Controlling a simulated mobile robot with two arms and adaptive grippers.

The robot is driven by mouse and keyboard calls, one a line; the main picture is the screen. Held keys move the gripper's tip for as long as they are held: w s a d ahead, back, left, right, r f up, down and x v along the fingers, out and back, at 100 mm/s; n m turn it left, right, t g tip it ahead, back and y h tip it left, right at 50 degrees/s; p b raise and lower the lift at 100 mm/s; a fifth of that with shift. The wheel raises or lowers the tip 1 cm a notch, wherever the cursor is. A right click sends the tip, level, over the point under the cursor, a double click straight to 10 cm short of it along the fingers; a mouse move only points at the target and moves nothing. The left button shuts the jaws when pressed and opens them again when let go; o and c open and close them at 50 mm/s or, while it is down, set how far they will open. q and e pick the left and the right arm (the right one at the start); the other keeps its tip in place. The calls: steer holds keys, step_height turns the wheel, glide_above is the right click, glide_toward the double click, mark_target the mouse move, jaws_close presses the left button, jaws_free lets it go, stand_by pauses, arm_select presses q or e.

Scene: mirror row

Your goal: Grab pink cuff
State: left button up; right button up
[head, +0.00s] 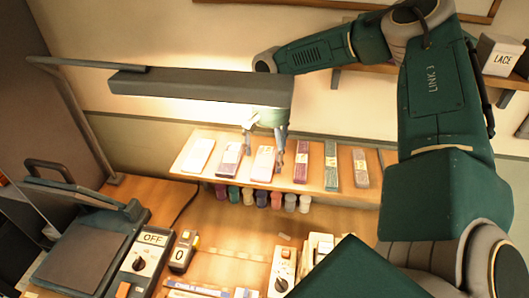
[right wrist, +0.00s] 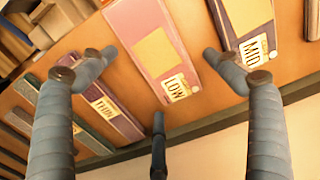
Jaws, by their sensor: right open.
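A pink strip-shaped piece (head: 263,165), the likely pink cuff, lies on the raised shelf among several similar strips. In the right wrist view this pink piece (right wrist: 138,22) has a yellow patch and a tag reading LOW. My right gripper (head: 265,148) is open and empty, at the wall-side end of the pink piece. In the right wrist view its fingers (right wrist: 156,82) spread to either side of the piece, with a third finger below. I cannot tell whether they touch it. My left gripper is not in view.
Neighbouring strips tagged MID (right wrist: 262,72) and THIN (right wrist: 108,108) lie close on either side. A lamp bar (head: 200,88) hangs above the shelf (head: 315,182). Small bottles (head: 248,199) line its underside. A press (head: 85,255) and switch box (head: 140,258) stand on the bench at left.

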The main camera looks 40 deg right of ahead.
steer(key=c, duration=1.2)
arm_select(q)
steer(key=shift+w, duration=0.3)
arm_select(e)
steer(key=shift+c, duration=0.3)
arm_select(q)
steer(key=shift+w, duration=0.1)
